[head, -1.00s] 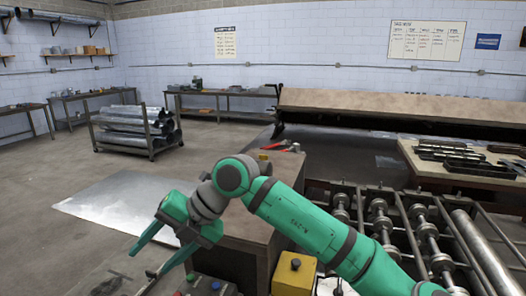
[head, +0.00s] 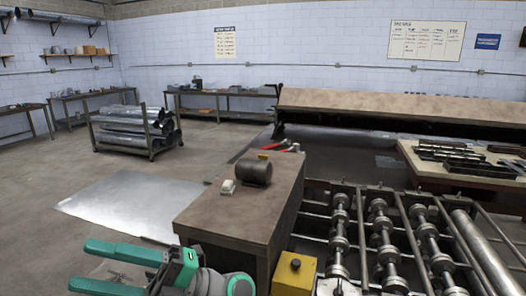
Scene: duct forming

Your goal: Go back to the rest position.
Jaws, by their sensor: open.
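My gripper (head: 112,268) is at the bottom left of the head view. Its two green fingers point left and stand apart, with nothing between them. Part of my green and grey wrist shows beside it, and the rest of my arm is out of the picture. The gripper is in front of and left of the brown workbench (head: 225,213), clear of its top.
On the bench lie a dark cylinder (head: 254,171), a small white object (head: 228,187) and red-handled tools (head: 275,145). A roller machine (head: 382,240) and a yellow box (head: 294,272) stand right. A metal sheet (head: 125,203) lies on the floor, left. A pipe cart (head: 137,133) stands behind.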

